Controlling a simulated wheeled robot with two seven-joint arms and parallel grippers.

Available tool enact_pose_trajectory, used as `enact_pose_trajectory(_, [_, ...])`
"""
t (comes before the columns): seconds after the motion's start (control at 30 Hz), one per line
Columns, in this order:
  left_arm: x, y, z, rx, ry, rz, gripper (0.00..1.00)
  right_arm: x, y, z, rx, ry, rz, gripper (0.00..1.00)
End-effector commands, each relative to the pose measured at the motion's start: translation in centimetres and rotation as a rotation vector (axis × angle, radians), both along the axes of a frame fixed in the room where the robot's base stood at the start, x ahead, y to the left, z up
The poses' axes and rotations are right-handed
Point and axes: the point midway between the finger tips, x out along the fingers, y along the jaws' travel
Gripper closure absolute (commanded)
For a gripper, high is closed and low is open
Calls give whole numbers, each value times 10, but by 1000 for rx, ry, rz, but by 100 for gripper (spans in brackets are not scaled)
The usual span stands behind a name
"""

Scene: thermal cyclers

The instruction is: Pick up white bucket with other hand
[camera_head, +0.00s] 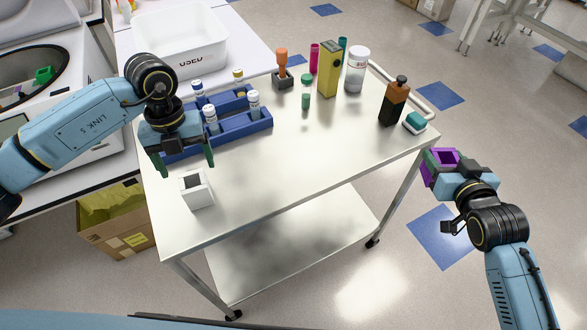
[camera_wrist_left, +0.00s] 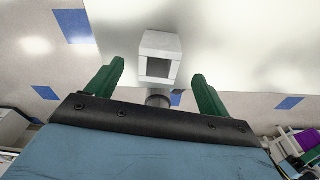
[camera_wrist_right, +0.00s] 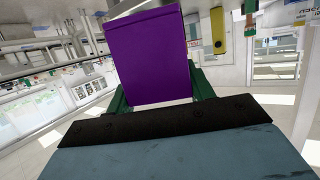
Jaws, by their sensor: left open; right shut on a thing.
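The white bucket (camera_head: 197,190), a small square box with a dark opening, stands on the near left part of the metal cart top. My left gripper (camera_head: 185,166) is open and empty, just behind and above it. In the left wrist view the white bucket (camera_wrist_left: 162,48) lies beyond and between the spread green fingers, apart from both. My right gripper (camera_head: 444,168) is shut on a purple bucket (camera_head: 445,157), held in the air off the cart's right side. The purple bucket (camera_wrist_right: 148,58) fills the middle of the right wrist view and hides the fingertips.
Blue racks (camera_head: 230,131) with capped tubes stand close behind my left gripper. Bottles, a yellow box (camera_head: 330,70) and an orange-black bottle (camera_head: 394,102) stand at the back and right. The cart's (camera_head: 300,160) middle and front are clear. A white bin (camera_head: 180,45) is on the bench.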

Motion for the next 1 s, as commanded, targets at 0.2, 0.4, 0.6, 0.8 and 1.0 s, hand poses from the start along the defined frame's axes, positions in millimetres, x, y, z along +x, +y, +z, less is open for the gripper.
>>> enact_pose_trajectory(0.2, [-10,-3,-23,-2,4,-1,20,0,0,5,0,-4,0,81])
enact_pose_trajectory(0.4, [-14,-5,-48,-2,2,0,20,0,0,6,0,-4,0,81])
enact_pose_trajectory(0.6, [-14,-5,-53,-2,-1,0,20,0,0,6,0,-4,0,81])
enact_pose_trajectory(0.8, [-14,-5,-52,-2,0,-1,33,0,0,6,0,-4,0,81])
enact_pose_trajectory(1.0, [-14,-5,-52,-2,0,-1,59,0,0,6,0,-4,0,81])
